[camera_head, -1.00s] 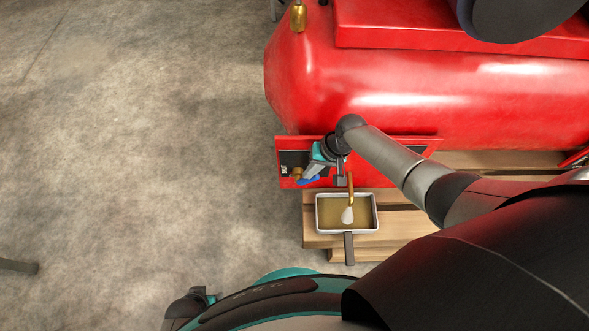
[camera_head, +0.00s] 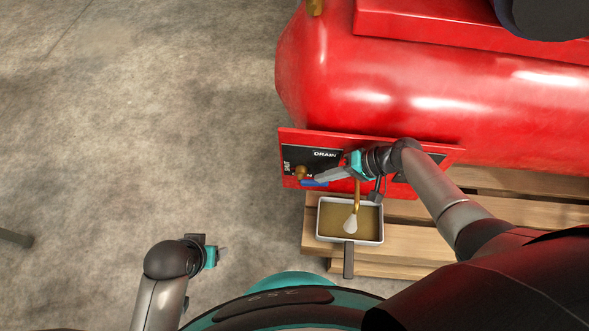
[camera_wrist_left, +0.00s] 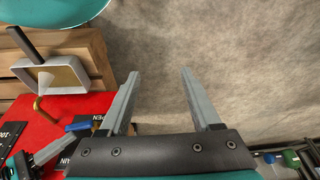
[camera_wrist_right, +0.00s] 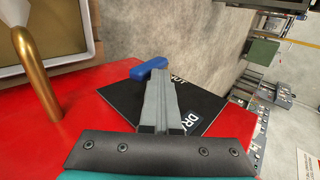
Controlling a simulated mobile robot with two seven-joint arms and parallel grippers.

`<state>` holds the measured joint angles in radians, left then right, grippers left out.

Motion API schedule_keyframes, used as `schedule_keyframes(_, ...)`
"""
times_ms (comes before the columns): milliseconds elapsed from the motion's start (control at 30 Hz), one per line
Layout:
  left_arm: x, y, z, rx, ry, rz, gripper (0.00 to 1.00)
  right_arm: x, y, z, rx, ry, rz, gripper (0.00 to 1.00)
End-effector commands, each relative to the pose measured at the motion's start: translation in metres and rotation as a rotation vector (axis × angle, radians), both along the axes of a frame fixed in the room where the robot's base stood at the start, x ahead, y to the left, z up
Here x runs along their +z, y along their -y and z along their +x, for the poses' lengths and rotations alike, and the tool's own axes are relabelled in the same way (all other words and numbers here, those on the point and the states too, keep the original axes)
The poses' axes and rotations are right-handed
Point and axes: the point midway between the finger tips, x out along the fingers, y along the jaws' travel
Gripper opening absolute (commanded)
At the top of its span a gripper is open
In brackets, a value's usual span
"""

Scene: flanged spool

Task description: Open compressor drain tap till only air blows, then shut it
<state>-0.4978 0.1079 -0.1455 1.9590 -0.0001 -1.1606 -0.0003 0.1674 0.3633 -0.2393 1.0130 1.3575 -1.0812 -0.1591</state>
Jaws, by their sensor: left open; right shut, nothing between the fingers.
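The drain tap has a brass body (camera_head: 301,171) and a blue lever (camera_head: 313,183) on the red panel's black plate, marked DRAIN. My right gripper (camera_head: 320,179) is shut and empty, its tips close to the lever. In the right wrist view the lever (camera_wrist_right: 149,68) lies just beyond the fingertips; contact cannot be told. A brass pipe (camera_head: 357,193) points down over a tray (camera_head: 350,242) holding brownish liquid. A whitish plume (camera_head: 350,223) comes from the pipe's mouth. My left gripper (camera_head: 221,251) is open and empty, over the floor left of the tray.
The red compressor tank (camera_head: 400,90) fills the upper right, above a wooden pallet (camera_head: 440,245) that also carries the tray. In the right wrist view, shelving (camera_wrist_right: 272,95) stands far off.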

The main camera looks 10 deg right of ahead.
Motion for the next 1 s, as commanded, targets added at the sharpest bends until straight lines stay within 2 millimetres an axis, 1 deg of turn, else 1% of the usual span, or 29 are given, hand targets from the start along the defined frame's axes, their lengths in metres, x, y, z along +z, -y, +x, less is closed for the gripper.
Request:
schedule_keyframes(33, 0.004, 0.0, 0.002, 0.0, 0.011, -0.001, 0.64, -0.005, 0.002, -0.001, 0.0, -0.001, -0.003, 0.0)
schedule_keyframes(200, 0.021, 0.001, 0.007, 0.002, 0.034, -0.005, 0.64, -0.01, 0.006, -0.002, -0.001, -0.003, -0.004, 0.0)
schedule_keyframes(400, 0.035, 0.001, 0.01, 0.002, 0.055, -0.007, 0.64, -0.014, 0.008, -0.003, -0.001, -0.004, -0.005, 0.0)
schedule_keyframes(600, 0.043, 0.001, 0.01, 0.002, 0.064, -0.009, 0.64, -0.017, 0.01, -0.004, -0.001, -0.004, -0.006, 0.0)
schedule_keyframes(1000, 0.045, 0.001, 0.01, 0.002, 0.066, -0.009, 0.64, -0.02, 0.012, -0.005, -0.003, -0.006, -0.013, 0.0)
